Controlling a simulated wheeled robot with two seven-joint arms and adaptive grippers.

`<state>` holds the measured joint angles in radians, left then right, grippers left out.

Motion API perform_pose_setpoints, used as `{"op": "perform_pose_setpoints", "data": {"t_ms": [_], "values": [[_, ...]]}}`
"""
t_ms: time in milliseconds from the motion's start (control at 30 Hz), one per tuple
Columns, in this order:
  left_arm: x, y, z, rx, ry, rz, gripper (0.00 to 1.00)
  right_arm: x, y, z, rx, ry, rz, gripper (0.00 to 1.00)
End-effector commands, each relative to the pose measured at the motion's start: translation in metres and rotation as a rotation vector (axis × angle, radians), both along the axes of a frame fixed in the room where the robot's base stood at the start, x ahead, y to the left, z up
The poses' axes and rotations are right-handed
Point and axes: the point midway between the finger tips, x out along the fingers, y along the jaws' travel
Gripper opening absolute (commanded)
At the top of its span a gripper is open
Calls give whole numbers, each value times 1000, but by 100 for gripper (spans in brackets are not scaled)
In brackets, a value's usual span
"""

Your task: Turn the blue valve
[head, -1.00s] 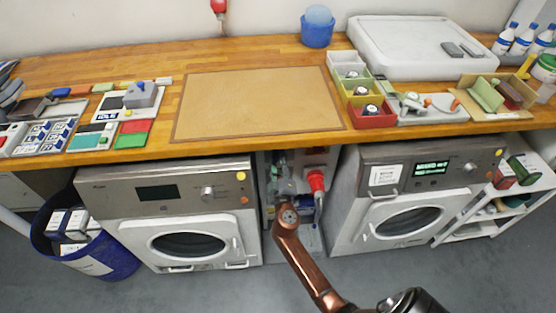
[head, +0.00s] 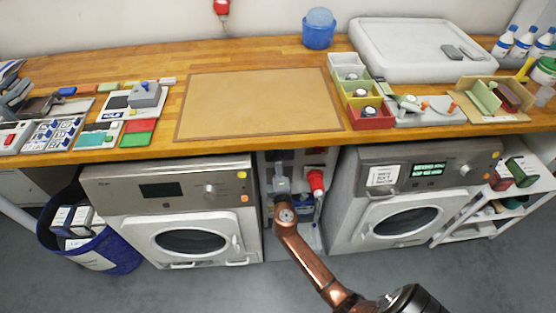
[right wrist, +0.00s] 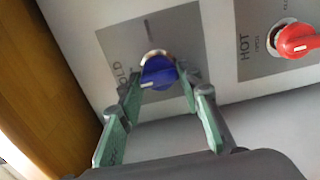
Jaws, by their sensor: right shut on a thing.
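In the head view my right gripper (head: 281,183) reaches into the gap between the two machines and hides the blue valve. My left gripper is not clearly seen.
A red valve (right wrist: 295,40) on a plate marked HOT sits to the right of the blue one; it also shows in the head view (head: 316,181). The left washing machine (head: 165,190) and right one (head: 410,190) flank the gap. The wooden counter (head: 240,146) overhangs it.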

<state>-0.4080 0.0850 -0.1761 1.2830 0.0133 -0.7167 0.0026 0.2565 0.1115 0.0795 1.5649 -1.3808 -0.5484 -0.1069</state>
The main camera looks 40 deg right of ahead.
Motion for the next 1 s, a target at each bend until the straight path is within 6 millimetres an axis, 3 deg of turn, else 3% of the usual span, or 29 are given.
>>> {"op": "perform_pose_setpoints", "data": {"t_ms": [467, 500, 733, 1000], "values": [[0, -1, -1, -1, -3, -1, 0, 1, 2, -1, -11, 8, 5, 8], [0, -1, -1, -1, -3, -1, 0, 1, 2, -1, -11, 8, 5, 35], [-1, -1, -1, -1, 0, -1, 0, 0, 1, -1, -11, 8, 2, 51], [-3, 1, -1, 1, 4, 0, 0, -1, 0, -1, -10, 7, 1, 51]]}}
